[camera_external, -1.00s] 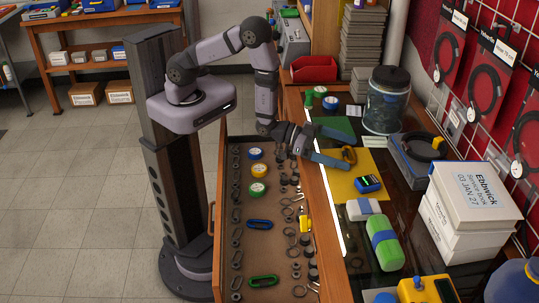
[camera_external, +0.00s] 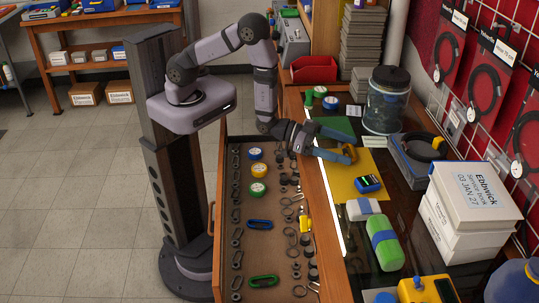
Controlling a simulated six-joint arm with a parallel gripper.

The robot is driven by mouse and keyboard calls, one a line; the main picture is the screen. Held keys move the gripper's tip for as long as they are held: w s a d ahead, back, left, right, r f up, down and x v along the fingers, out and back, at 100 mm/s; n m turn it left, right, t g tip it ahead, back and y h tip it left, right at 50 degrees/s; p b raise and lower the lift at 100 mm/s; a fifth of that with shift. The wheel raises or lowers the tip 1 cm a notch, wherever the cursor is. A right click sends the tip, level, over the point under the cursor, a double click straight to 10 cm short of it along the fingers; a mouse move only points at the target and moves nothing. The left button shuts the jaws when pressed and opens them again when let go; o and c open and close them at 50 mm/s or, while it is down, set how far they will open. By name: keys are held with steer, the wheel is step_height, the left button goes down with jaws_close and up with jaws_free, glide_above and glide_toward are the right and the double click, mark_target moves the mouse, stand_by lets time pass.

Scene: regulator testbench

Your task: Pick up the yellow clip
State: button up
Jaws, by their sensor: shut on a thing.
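The yellow clip (camera_external: 350,152) is a small dark-yellow loop at the upper edge of the yellow sheet (camera_external: 345,183) on the bench. My gripper (camera_external: 349,149) reaches over the bench from the left, with its blue-grey fingers on either side of the clip. The gripper is shut on the clip, and the fingers hide part of it. I cannot tell whether the clip is clear of the sheet.
A green sheet (camera_external: 338,127) and a lidded jar (camera_external: 385,102) are behind. An open drawer (camera_external: 262,262) holds blue and green clips and several small parts. White boxes (camera_external: 465,205) stand at right.

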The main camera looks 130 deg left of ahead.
mark_target(344, 149)
steer(key=shift+r+b, duration=0.35)
steer(key=shift+r, duration=4.25)
